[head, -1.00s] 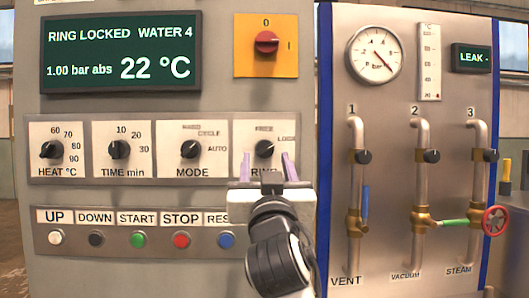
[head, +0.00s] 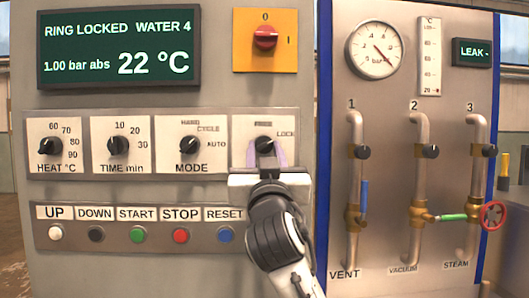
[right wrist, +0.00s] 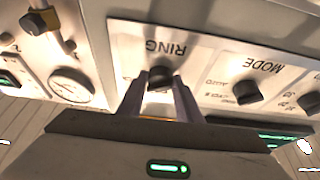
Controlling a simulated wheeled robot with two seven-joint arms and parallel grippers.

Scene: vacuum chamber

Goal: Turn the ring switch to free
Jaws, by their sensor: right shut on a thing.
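The ring switch (head: 264,145) is a black knob on a white plate marked FREE and LOCK, at the right end of the knob row. Its pointer appears to lean toward LOCK, though the fingers partly cover it. My right gripper (head: 266,155) reaches it from below, its two pale purple fingers shut on the knob. In the right wrist view the knob (right wrist: 160,77) sits between the fingertips, under the upside-down word RING. The display (head: 120,47) reads RING LOCKED, WATER 4, 1.00 bar abs, 22 °C. My left gripper is not in view.
The MODE knob (head: 190,145) is just left of the ring switch. A button row with the blue RESET button (head: 225,235) lies below, close to my right arm. A pipe panel with valves (head: 362,152) and a gauge (head: 374,50) stands to the right.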

